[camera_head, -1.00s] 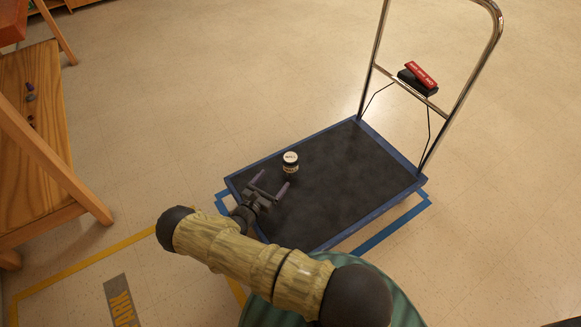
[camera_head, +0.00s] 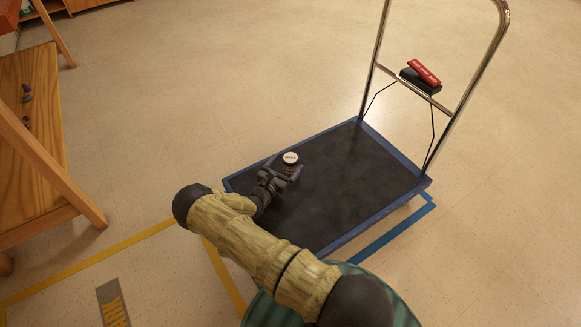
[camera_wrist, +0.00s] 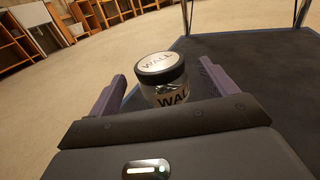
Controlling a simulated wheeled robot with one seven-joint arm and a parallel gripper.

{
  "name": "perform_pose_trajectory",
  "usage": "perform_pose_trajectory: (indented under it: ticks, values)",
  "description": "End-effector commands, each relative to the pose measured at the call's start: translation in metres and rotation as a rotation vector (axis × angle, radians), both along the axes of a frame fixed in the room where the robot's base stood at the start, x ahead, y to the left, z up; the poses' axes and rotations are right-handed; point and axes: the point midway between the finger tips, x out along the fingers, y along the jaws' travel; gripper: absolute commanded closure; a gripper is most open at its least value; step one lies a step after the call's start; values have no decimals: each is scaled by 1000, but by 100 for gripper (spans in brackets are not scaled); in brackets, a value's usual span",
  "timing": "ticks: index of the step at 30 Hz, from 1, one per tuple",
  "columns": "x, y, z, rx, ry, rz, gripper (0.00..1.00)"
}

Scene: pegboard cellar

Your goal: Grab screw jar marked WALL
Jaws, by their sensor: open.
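The screw jar marked WALL (camera_head: 290,160) stands upright on the dark deck of the flat cart (camera_head: 352,185), near its far left edge. My gripper (camera_head: 283,168) is open at the jar. In the wrist view its two purple-grey fingers (camera_wrist: 163,92) lie on the left and right of the jar, with gaps visible on both sides. The lower part of the jar is hidden behind the gripper's palm.
The cart's metal handle (camera_head: 473,88) rises at the right, carrying a red and black item (camera_head: 422,76). A wooden bench (camera_head: 38,150) with small items stands at the left. Shelves (camera_wrist: 95,22) line the far background. The rest of the deck is clear.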

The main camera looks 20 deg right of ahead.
Motion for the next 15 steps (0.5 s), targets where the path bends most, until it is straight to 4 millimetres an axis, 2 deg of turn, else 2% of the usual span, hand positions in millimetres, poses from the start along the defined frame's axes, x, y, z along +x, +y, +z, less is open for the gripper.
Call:
perform_pose_trajectory:
  ticks: [8,15]
  values:
    - [16,-23,-10,0,-3,-3,16]
    - [29,-40,-6,1,-2,-2,16]
